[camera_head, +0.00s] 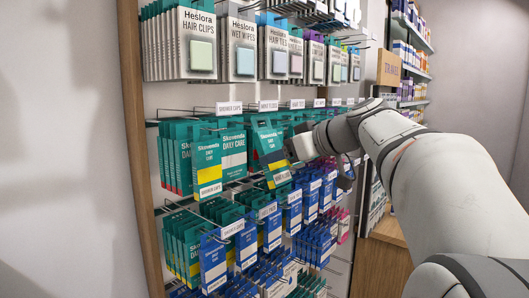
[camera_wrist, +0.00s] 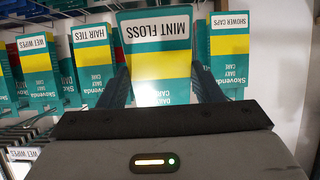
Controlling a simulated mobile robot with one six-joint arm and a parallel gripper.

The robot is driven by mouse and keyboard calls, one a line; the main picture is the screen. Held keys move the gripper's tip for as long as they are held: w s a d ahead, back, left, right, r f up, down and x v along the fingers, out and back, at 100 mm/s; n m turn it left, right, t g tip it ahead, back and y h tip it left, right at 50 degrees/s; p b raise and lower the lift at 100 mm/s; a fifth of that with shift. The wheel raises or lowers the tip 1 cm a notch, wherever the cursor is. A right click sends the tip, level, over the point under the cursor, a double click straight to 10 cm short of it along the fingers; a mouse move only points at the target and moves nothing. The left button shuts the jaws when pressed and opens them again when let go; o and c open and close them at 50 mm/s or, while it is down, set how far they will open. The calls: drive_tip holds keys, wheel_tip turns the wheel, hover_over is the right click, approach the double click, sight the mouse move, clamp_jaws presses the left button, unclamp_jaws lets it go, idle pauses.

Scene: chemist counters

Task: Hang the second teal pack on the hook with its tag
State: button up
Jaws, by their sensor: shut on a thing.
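The teal pack in my gripper (camera_wrist: 160,88) has a yellow band and a white MINT FLOSS label. This pack (camera_wrist: 155,64) appears upside down in the wrist view, with a dark finger on each side of it. In the head view, the pack (camera_head: 268,140) is tilted in front of the upper teal row, at the end of my arm. My fingers are largely hidden there. Small tags mark the hook ends above the row, including one tag (camera_head: 268,105) behind the held pack. Its print is too small to read surely.
A Shower Caps pack (camera_head: 208,160) hangs left of the held one; it also shows in the wrist view (camera_wrist: 230,50). A Hair Ties pack (camera_wrist: 95,55) hangs on the other side. Heslora packs (camera_head: 238,50) hang above and blue packs (camera_head: 213,262) below, leaving tight gaps.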

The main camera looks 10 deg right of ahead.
sight(273, 149)
drive_tip(key=shift+w+a+p, duration=0.6)
drive_tip(key=shift+w+a, duration=0.05)
drive_tip(key=shift+w, duration=0.2)
drive_tip(key=shift+w+a+p, duration=0.6)
drive_tip(key=shift+w, duration=0.2)
drive_tip(key=shift+w+a+f+b, duration=0.3)
drive_tip(key=shift+w+b, duration=0.2)
drive_tip(key=shift+b, duration=0.5)
drive_tip(key=o, duration=1.1)
drive_tip(key=shift+c, duration=0.2)
drive_tip(key=shift+s+d+r, duration=0.1)
